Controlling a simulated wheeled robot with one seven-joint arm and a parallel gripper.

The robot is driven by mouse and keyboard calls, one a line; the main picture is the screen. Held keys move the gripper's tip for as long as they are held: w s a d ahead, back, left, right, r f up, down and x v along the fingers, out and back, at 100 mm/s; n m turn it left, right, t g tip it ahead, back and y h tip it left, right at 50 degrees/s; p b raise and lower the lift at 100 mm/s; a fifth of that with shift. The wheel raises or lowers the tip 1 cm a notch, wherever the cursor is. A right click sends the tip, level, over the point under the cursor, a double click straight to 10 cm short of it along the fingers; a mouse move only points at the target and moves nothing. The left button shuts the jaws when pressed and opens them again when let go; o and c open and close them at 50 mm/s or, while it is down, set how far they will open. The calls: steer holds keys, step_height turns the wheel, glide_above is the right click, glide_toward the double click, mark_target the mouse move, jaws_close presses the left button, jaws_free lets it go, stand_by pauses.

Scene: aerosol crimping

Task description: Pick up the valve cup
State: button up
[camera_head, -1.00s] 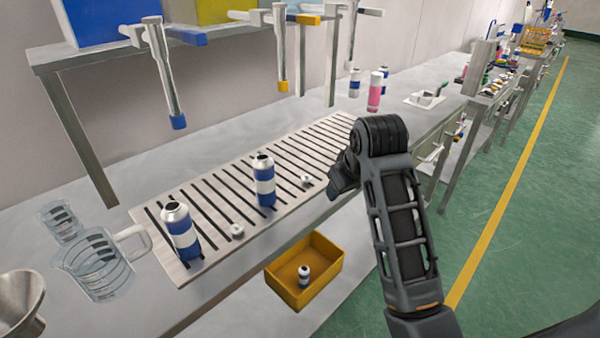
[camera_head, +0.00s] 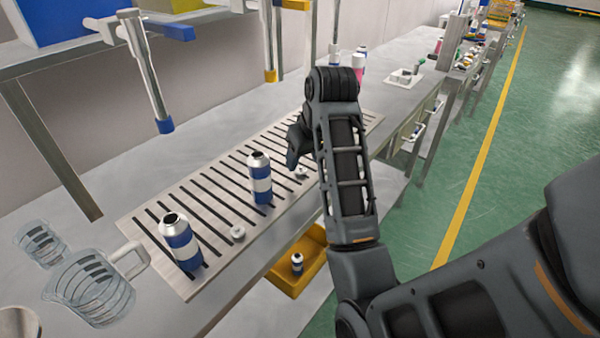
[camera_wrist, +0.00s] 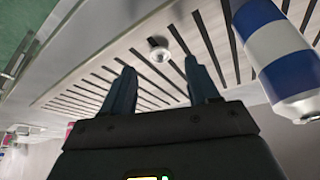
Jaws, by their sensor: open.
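Two small metal valve cups lie on the slatted board (camera_head: 215,190). One valve cup (camera_head: 237,233) is beside the nearer blue-and-white can. The other valve cup (camera_head: 301,171) is farther along, just below my gripper (camera_head: 293,160). In the wrist view a valve cup (camera_wrist: 159,52) shows on the slats, beyond and between my open fingertips (camera_wrist: 158,75). My gripper is empty and apart from it. In the head view my arm hides part of the board, and the fingers are hard to make out.
A blue-and-white can (camera_head: 181,242) and a second can (camera_head: 260,178) stand upright on the board. Glass measuring jugs (camera_head: 95,287) are at the left. A yellow bin (camera_head: 305,262) holding a small can is below the bench edge. Lever presses (camera_head: 150,75) hang above.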

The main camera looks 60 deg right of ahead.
mark_target(301, 167)
steer(key=shift+x, duration=1.75)
steer(key=c, duration=1.1)
jaws_close()
steer(key=shift+r, duration=0.2)
